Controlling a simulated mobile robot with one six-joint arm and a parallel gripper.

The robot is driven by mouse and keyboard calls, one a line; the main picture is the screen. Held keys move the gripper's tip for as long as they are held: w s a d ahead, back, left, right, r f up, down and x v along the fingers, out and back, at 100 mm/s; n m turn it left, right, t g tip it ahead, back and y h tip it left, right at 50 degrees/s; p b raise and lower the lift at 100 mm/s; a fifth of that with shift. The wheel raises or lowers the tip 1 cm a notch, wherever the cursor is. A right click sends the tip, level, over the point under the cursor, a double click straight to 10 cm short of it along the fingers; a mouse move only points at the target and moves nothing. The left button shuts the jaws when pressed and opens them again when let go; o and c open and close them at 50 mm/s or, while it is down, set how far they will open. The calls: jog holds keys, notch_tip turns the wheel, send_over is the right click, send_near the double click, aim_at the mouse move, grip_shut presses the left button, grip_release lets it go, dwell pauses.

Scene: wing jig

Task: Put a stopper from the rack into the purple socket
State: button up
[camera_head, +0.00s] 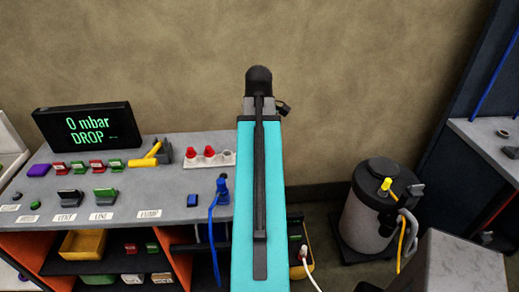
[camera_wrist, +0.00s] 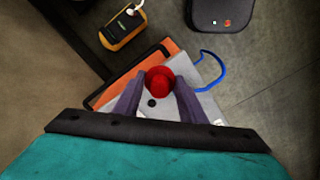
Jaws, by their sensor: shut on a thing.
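My gripper (camera_wrist: 160,90) shows in the wrist view, its two grey-purple fingers shut on a red stopper (camera_wrist: 160,77). In the head view my arm hides the gripper and the held stopper. The white rack (camera_head: 221,162) stands on the grey bench, with two red stoppers (camera_head: 209,152) in it and an empty-looking place at its right end. The purple socket (camera_head: 38,170) sits at the bench's left side, below the display, well left of my arm.
A black display (camera_head: 88,126) reads "0 mbar DROP". Red and green sockets (camera_head: 96,166), a yellow lever (camera_head: 148,159) and dark valve handles (camera_head: 104,194) crowd the left bench. A blue hose (camera_head: 213,220) hangs over the front edge. A grey tank (camera_head: 368,222) stands at right.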

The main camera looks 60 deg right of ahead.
jog(key=shift+w+a+f, duration=0.1)
jog(key=shift+a+f, duration=0.2)
jog(key=shift+a, duration=0.1)
jog(key=w+a+f+n+b, duration=0.3)
jog(key=w+a+f, duration=0.4)
jog(key=w+a, duration=0.25)
jog(key=w+a+f+n+b, duration=0.35)
jog(key=w+a+f, duration=0.4)
jog(key=a, duration=0.25)
jog(key=w+a+f+m+b, duration=0.1)
jog(key=w+a+f+b, duration=0.1)
jog(key=a+f, duration=0.3)
jog(key=w+a+f+m+b, duration=0.1)
jog(key=w+a+f, duration=0.4)
jog(key=a, duration=0.7)
jog(key=w+a+f+m+b, duration=0.2)
jog(key=w+a+f+m, duration=0.1)
jog(key=a, duration=0.6)
jog(key=shift+w+f+b, duration=0.35)
jog(key=shift+w+f, duration=0.15)
jog(key=shift+f, duration=0.75)
